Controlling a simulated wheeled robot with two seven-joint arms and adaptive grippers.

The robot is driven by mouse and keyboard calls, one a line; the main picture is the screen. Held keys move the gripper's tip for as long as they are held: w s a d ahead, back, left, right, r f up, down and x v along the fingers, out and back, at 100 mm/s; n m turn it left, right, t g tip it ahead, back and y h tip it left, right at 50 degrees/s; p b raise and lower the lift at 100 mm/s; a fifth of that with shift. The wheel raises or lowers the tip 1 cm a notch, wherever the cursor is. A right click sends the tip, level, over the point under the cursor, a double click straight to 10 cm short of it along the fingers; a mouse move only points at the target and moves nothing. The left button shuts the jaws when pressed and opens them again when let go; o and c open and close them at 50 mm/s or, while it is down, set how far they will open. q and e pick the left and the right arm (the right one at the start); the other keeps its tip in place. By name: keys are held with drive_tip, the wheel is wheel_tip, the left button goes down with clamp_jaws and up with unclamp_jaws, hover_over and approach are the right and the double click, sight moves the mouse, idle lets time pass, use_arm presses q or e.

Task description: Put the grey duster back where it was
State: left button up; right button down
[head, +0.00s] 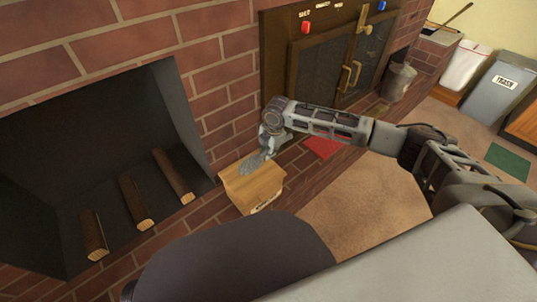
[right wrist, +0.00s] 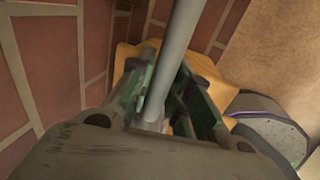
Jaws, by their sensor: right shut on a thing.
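My right gripper (head: 268,143) is shut on the grey duster (head: 251,164), at the end of the arm coming in from the right. In the right wrist view, the duster's smooth grey rod (right wrist: 178,55) runs up between the fingers (right wrist: 165,95). The duster's grey end shows over the top of a light wooden box (head: 254,190) on the brick hearth. I cannot tell whether it touches the box or goes into it. My left gripper is out of view.
A dark fireplace opening with three logs (head: 132,200) is at the left. A red flat item (head: 322,147) lies right of the gripper. Dark doors (head: 325,75) with brass handles stand behind. A metal bucket (head: 398,82) and trash bins (head: 497,84) are farther right. Tan floor (head: 365,195) is clear.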

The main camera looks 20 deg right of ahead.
drive_tip(key=shift+f, duration=0.65)
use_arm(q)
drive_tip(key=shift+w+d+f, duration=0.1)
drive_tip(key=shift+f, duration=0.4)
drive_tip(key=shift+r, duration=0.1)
use_arm(e)
drive_tip(key=c, duration=1.3)
unclamp_jaws()
drive_tip(key=shift+r, duration=0.55)
use_arm(q)
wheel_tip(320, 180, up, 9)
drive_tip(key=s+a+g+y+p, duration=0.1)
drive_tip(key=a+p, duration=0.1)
drive_tip(key=p, duration=0.2)
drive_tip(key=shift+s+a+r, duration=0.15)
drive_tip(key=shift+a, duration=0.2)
use_arm(e)
drive_tip(key=shift+s+d+r, duration=0.1)
drive_tip(key=shift+s+r, duration=0.25)
drive_tip(key=shift+r, duration=1.45)
drive_tip(key=shift+s+d+r, duration=0.15)
drive_tip(key=shift+s+r, duration=0.25)
drive_tip(key=shift+r, duration=1.4)
drive_tip(key=shift+s+d+r, duration=0.1)
drive_tip(key=shift+s+r, duration=0.25)
drive_tip(key=shift+r, duration=1.45)
